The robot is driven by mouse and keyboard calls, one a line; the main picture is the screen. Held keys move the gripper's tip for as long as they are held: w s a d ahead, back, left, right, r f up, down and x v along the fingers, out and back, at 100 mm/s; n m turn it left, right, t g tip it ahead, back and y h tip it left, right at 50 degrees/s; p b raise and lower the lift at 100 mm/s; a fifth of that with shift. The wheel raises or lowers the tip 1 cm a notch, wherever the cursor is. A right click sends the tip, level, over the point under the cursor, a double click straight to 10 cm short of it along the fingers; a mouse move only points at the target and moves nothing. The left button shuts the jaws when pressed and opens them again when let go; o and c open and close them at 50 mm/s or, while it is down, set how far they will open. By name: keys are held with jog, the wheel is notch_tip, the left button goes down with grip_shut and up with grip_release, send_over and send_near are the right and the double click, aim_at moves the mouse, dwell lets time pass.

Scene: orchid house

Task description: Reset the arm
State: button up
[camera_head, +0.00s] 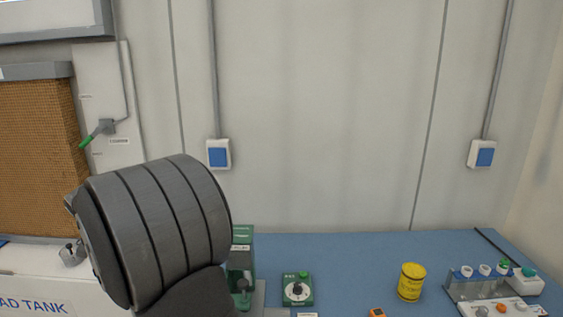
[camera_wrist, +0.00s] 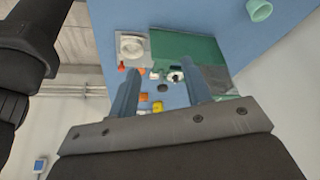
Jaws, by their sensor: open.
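My gripper (camera_wrist: 158,92) shows in the wrist view with its two fingers spread apart and nothing between them. It hangs above the blue bench, and small items on the bench show beyond and between the fingers. In the head view a large dark grey link of my arm fills the lower left and hides part of the bench. My gripper is not visible in the head view.
A blue bench (camera_head: 340,255) runs along the wall. On it stand a green box (camera_head: 243,236), a green dial unit (camera_head: 297,289), a yellow can (camera_head: 410,282) and a rack of capped tubes (camera_head: 480,286). A green-handled lever (camera_head: 97,131) is on the left wall.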

jog(key=w+d+r, duration=0.3)
jog(key=w+d, duration=1.5)
jog(key=d, duration=0.5)
jog(key=w+d, duration=0.4)
jog(key=d, duration=0.6)
jog(key=shift+w+f, duration=0.2)
jog(key=shift+w, duration=0.05)
jog(key=shift+d, duration=0.1)
